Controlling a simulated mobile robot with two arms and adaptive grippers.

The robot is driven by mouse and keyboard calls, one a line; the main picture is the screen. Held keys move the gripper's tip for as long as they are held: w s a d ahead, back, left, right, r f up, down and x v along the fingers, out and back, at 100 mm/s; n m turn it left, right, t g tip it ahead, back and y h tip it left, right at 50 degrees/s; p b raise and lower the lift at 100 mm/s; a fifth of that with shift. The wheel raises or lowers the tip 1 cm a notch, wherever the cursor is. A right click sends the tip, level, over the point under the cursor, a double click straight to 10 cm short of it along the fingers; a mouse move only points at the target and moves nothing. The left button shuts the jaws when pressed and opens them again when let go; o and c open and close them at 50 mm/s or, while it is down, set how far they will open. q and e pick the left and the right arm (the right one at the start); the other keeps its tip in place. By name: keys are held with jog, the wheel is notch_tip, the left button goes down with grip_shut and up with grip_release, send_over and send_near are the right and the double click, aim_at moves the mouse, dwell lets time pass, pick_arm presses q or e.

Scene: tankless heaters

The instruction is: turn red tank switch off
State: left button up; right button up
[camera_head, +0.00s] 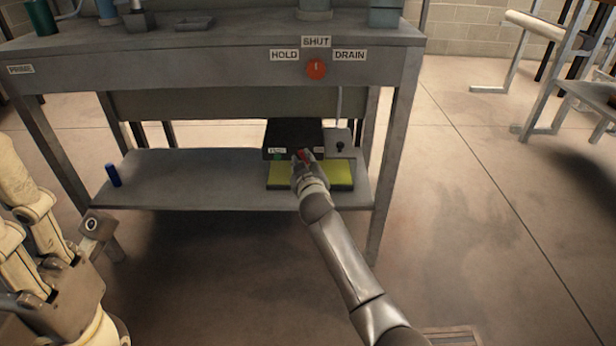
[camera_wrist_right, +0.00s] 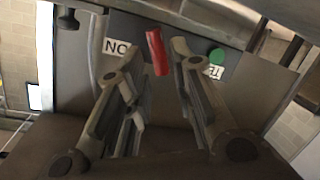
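A black box (camera_head: 293,131) sits on the lower shelf of the grey bench, with a green round button (camera_head: 279,155) and small white labels on its front. A red switch lever (camera_wrist_right: 157,50) sticks out from its front panel, and the green button (camera_wrist_right: 217,56) shows to its right in the wrist view. My right gripper (camera_head: 302,158) is at the box front. In the wrist view its fingers (camera_wrist_right: 155,62) are apart, one on each side of the red lever, with small gaps visible. My left gripper (camera_head: 62,262) is at the lower left, away from the box; its fingertips are unclear.
The bench front has a red knob (camera_head: 316,69) labelled HOLD, SHUT and DRAIN. The box stands by a yellow-green mat (camera_head: 340,174) on the shelf (camera_head: 190,180). A blue cylinder (camera_head: 113,175) stands at the shelf's left. The bench top (camera_head: 230,40) overhangs the box.

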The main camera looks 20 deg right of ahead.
jog(key=v, duration=0.9)
dwell(0.3)
